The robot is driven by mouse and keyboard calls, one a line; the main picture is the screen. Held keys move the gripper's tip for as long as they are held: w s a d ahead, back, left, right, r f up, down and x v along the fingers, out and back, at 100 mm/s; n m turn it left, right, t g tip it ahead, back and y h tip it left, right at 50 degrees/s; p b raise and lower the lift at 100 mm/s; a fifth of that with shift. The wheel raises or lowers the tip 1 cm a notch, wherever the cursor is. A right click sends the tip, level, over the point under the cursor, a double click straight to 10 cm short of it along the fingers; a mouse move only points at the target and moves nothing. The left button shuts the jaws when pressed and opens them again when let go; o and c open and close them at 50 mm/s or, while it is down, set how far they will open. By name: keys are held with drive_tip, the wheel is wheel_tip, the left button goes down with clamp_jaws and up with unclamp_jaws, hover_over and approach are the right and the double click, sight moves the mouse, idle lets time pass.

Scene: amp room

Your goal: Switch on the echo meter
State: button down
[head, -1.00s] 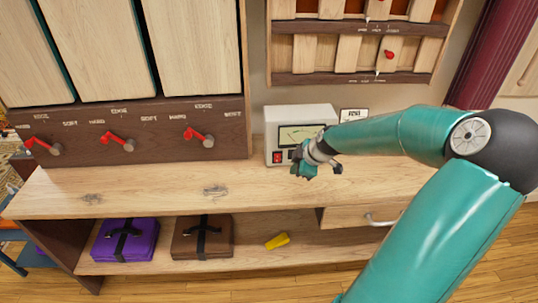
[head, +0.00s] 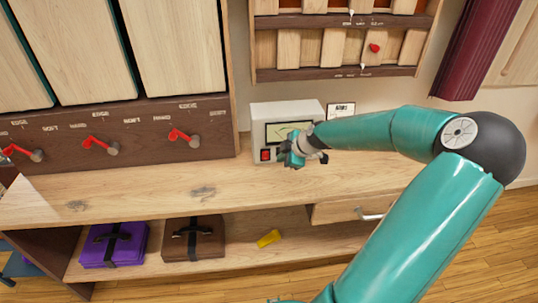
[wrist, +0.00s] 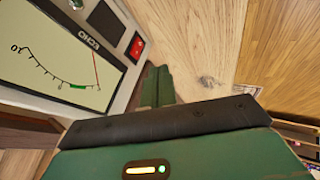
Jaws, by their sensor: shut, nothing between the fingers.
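The echo meter (head: 259,120) is a pale box on the wooden bench, against the wall. Its dial also shows in the wrist view (wrist: 50,55), with the label ECHO, a red needle and a small green band. A red switch (head: 265,155) sits low on its front, at the left in the head view; it also shows in the wrist view (wrist: 137,46). My gripper (head: 290,161) is shut and empty, just in front of the meter's lower front, slightly right of the switch. The arm hides the meter's lower right part. Contact with the switch cannot be told.
Red levers (head: 183,137) on a dark panel stand left of the meter. A small framed card (head: 341,111) is behind it. The bench top (head: 150,190) is clear to the left. A purple case (head: 114,244), a brown case (head: 194,238) and a yellow object (head: 269,238) lie on the shelf below.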

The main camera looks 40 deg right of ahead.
sight(264, 153)
drive_tip(key=x, duration=0.8)
drive_tip(key=shift+w+a+f, duration=0.15)
drive_tip(key=shift+w+a, duration=0.05)
drive_tip(key=w+d, duration=0.2)
drive_tip(key=shift+w+d+r, duration=0.15)
drive_tip(key=shift+w+r, duration=0.2)
drive_tip(key=shift+w+d, duration=0.1)
drive_tip(key=shift+w, duration=0.1)
drive_tip(key=shift+w+d+r, duration=0.15)
drive_tip(key=shift+w+d, duration=0.05)
drive_tip(key=shift+w, duration=0.05)
drive_tip(key=shift+r, duration=0.8)
